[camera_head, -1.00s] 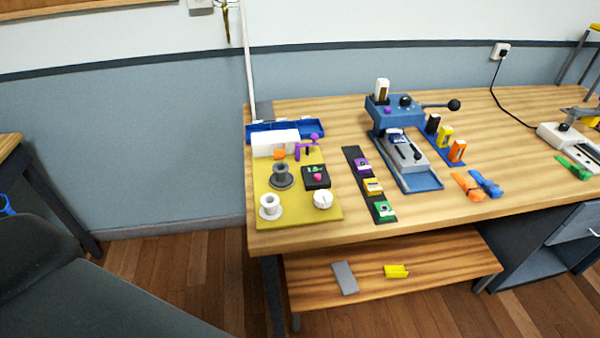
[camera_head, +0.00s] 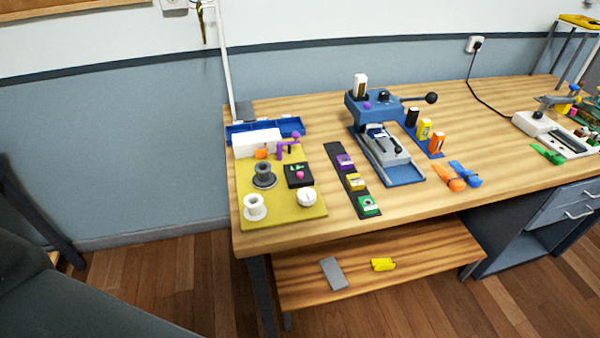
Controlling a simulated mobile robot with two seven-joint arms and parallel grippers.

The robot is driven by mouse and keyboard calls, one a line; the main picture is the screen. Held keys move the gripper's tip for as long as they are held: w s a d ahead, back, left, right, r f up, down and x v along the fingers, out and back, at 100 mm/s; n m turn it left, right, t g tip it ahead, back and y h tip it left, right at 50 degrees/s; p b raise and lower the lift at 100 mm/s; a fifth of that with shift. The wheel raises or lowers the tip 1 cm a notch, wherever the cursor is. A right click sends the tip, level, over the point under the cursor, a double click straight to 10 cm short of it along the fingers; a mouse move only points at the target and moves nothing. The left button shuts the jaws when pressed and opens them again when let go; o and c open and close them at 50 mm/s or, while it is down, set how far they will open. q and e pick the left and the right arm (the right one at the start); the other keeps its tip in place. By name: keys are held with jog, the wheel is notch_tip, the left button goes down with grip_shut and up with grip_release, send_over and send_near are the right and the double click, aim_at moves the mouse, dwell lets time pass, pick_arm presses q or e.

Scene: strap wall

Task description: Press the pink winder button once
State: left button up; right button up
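The pink winder button (camera_head: 300,175) sits on a small black box (camera_head: 291,182) on the yellow winder board (camera_head: 283,214), at the left end of the workbench. A small green mark shows on the box behind the button. A dark spool (camera_head: 264,175), a white spool (camera_head: 254,207) and a white knob (camera_head: 306,197) stand around the box on the same board. Neither of my grippers is in view. A dark body at the lower left is not clear enough to name.
The wooden workbench (camera_head: 470,205) has a blue press (camera_head: 372,108) right of the board. A dark strip (camera_head: 335,158) with several coloured blocks lies between them. A blue tray (camera_head: 237,133) is behind the board. A lower shelf (camera_head: 425,262) is under the bench. Floor is clear in front.

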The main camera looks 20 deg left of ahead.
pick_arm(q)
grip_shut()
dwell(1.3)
